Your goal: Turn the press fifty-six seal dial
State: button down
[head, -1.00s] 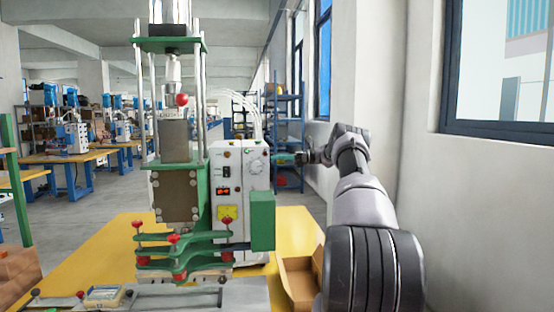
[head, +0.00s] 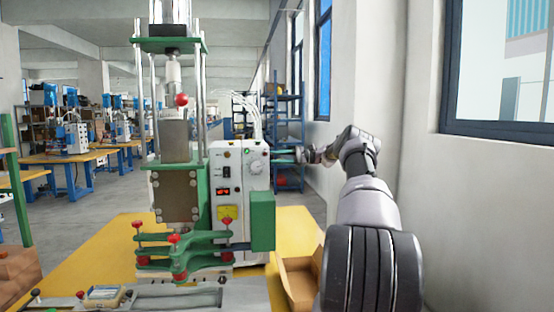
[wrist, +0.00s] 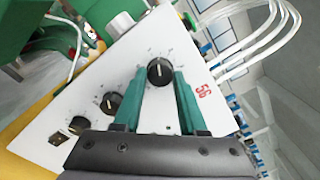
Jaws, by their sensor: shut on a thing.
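The seal dial (wrist: 160,72) is a round black knob with a pale pointer mark on a white panel, beside a red number 56 (wrist: 204,90). My gripper (wrist: 160,78) has its two green fingers on either side of this knob, shut on it. In the head view my gripper (head: 290,154) reaches in from the right to the right side of the white control box (head: 238,190). I cannot make out the held dial there.
Two smaller black knobs, one (wrist: 110,103) nearer, sit lower on the panel. White hoses (wrist: 262,40) curve close to the right. The green press (head: 172,150) stands left of the box on a yellow table (head: 120,235). A cardboard box (head: 300,282) lies below my arm.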

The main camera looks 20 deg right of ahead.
jog(key=shift+f+n, duration=0.1)
jog(key=shift+n, duration=1.8)
jog(key=shift+c, duration=2.4)
grip_release()
jog(key=shift+d, duration=0.15)
